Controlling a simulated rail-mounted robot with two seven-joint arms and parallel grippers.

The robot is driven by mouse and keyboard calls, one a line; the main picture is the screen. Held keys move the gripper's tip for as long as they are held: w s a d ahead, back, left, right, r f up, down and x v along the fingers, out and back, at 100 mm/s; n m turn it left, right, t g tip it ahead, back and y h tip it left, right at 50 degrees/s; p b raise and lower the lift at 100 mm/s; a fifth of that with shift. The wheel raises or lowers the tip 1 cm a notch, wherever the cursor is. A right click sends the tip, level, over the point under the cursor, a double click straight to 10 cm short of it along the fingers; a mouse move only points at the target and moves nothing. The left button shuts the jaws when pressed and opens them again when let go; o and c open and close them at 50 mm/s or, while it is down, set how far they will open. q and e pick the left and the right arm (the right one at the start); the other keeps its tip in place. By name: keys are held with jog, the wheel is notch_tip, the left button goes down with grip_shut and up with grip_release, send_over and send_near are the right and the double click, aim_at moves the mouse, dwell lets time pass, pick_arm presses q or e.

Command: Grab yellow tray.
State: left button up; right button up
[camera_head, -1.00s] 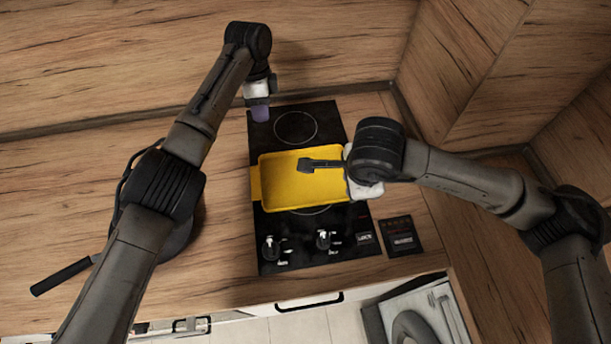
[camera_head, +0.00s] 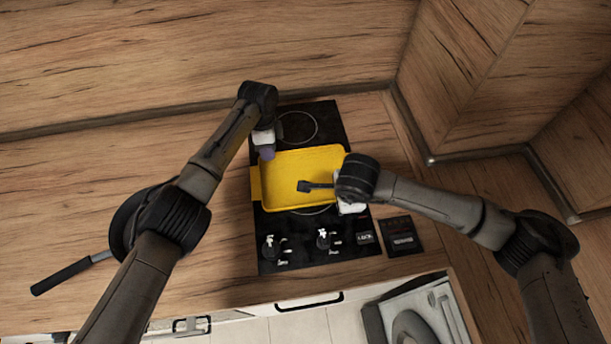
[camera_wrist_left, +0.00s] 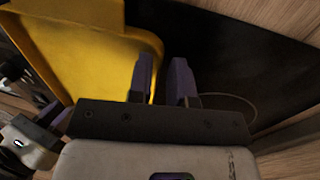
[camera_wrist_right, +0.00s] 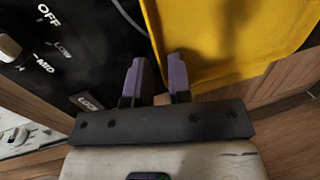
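The yellow tray (camera_head: 305,175) lies flat on the black cooktop; its wall and rim also show in the left wrist view (camera_wrist_left: 75,50) and the right wrist view (camera_wrist_right: 225,35). My left gripper (camera_head: 266,152) is at the tray's far left corner. In the left wrist view its purple fingers (camera_wrist_left: 163,60) are apart, with the tray's corner edge showing partly between them. My right gripper (camera_head: 337,200) is at the tray's right side, mostly hidden by its wrist. In the right wrist view its fingers (camera_wrist_right: 157,60) are apart, with the tray's edge between their tips. Contact cannot be told.
The cooktop (camera_head: 300,252) has knobs along its front, with a small dark panel (camera_head: 400,236) beside it. A pan (camera_head: 65,275) with a dark handle lies at the left, partly behind my left arm. Wooden walls stand behind and at the right.

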pick_arm(q)
jog(key=shift+f, duration=0.25)
pick_arm(e)
jog(key=shift+f, duration=0.2)
pick_arm(q)
grip_shut()
pick_arm(e)
grip_shut()
jog(key=shift+w, duration=0.1)
